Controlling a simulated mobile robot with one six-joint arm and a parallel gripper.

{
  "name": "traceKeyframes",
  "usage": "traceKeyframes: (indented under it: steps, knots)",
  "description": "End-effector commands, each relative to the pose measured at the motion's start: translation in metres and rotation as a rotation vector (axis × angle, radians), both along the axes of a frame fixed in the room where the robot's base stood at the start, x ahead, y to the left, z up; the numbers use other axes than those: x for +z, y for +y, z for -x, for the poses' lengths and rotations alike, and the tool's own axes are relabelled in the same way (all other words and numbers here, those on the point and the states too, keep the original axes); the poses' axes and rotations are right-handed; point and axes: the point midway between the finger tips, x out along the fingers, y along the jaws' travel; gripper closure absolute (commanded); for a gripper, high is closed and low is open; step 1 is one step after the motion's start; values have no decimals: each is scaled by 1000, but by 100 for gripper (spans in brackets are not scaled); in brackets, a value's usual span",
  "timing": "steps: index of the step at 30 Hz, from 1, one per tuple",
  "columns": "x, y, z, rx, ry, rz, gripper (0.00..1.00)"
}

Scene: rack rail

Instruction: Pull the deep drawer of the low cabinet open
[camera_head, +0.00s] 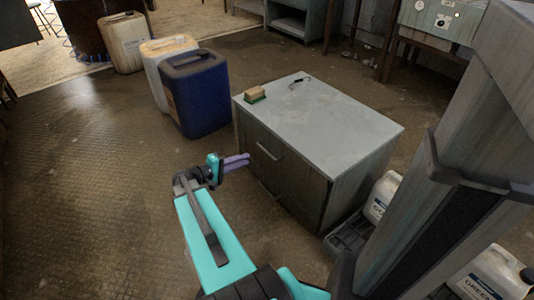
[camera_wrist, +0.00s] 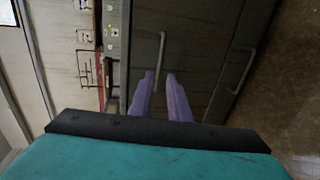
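The low grey cabinet (camera_head: 325,112) stands in the middle of the head view, its drawer front facing my arm. An upper bar handle (camera_head: 267,150) shows on that front, and a lower handle sits beneath it. In the wrist view the picture is turned; one handle (camera_wrist: 161,55) lies ahead between my fingers, and another handle (camera_wrist: 246,68) is to the right. No drawer looks pulled out. My gripper (camera_head: 248,160) has purple fingers, apart with a gap, close before the front. It also shows in the wrist view (camera_wrist: 160,76). Whether the fingers touch the handle is unclear.
A sponge-like block (camera_head: 255,94) and a small dark object (camera_head: 300,83) lie on the cabinet top. A blue canister (camera_head: 196,95) stands left of the cabinet, with pale canisters (camera_head: 126,42) behind. A white jug (camera_head: 383,195) stands at right. The floor at left is clear.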

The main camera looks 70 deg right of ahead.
Motion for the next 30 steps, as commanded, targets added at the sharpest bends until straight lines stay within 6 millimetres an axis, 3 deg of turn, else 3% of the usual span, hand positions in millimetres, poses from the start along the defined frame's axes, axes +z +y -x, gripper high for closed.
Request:
traceKeyframes:
  steps: [30]
  knots:
    - [-26,-99,64,-1,-1,0,83]
